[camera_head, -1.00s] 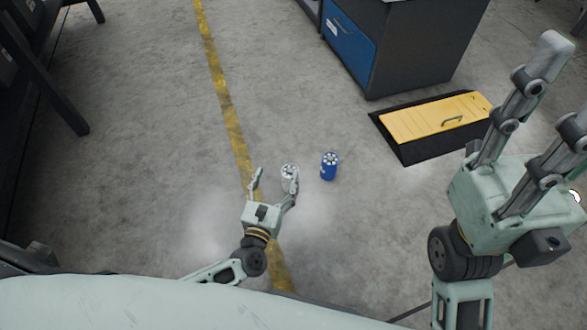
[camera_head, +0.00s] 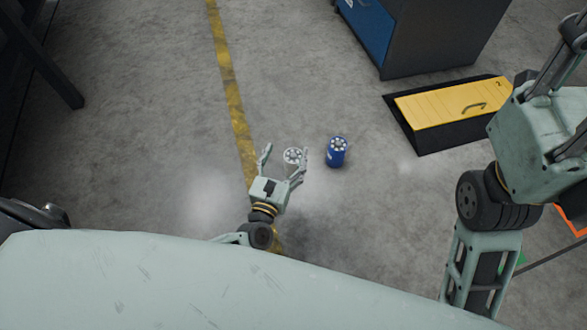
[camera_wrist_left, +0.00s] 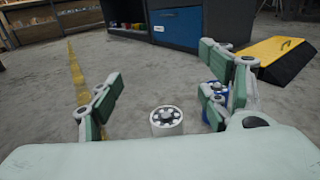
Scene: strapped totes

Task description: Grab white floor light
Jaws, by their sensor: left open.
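The white floor light (camera_head: 292,156) is a small upright cylinder with a ring of dark-rimmed lamps on top. It stands on the floor near the middle of the head view. My left gripper (camera_head: 284,153) is open around it, with one finger on each side; contact cannot be made out. In the left wrist view the white light (camera_wrist_left: 166,121) stands between the spread fingers, a little nearer the right ones. Its lower part is hidden by the gripper body. My right gripper is at the right edge of the head view, its fingertips cut off.
A blue floor light (camera_head: 337,152) stands just right of the white one, partly behind the right fingers in the wrist view. A yellow hatch with black border (camera_head: 450,104) and a dark cabinet (camera_head: 440,35) lie beyond. A yellow line (camera_head: 232,95) crosses open floor.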

